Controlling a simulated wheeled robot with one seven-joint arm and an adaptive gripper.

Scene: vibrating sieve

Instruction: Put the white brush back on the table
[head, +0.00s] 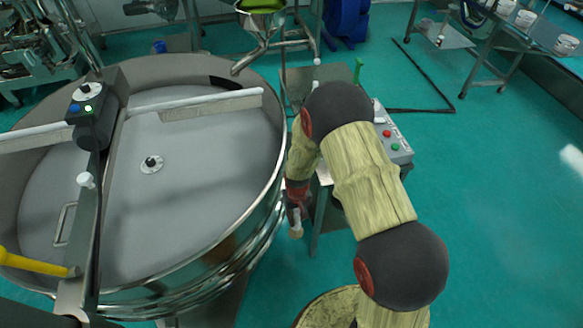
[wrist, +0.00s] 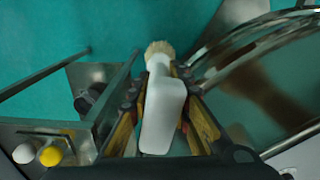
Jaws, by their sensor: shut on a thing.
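The white brush (wrist: 162,112) is held between the fingers of my gripper (wrist: 163,90) in the wrist view. Its pale bristles point away from the wrist. In the head view, my gripper (head: 297,208) hangs low between the sieve and the table, and the tip of the brush (head: 296,232) shows beneath it. The small grey metal table (head: 297,82) stands just right of the sieve. My arm hides much of its top. In the wrist view, a grey edge and legs lie left of my gripper.
The large round sieve (head: 205,190) fills the left, its steel rim close to my gripper. A control box (head: 393,145) with red and green buttons sits at the table's right side. A green upright item (head: 358,70) stands at its back. Open green floor lies right.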

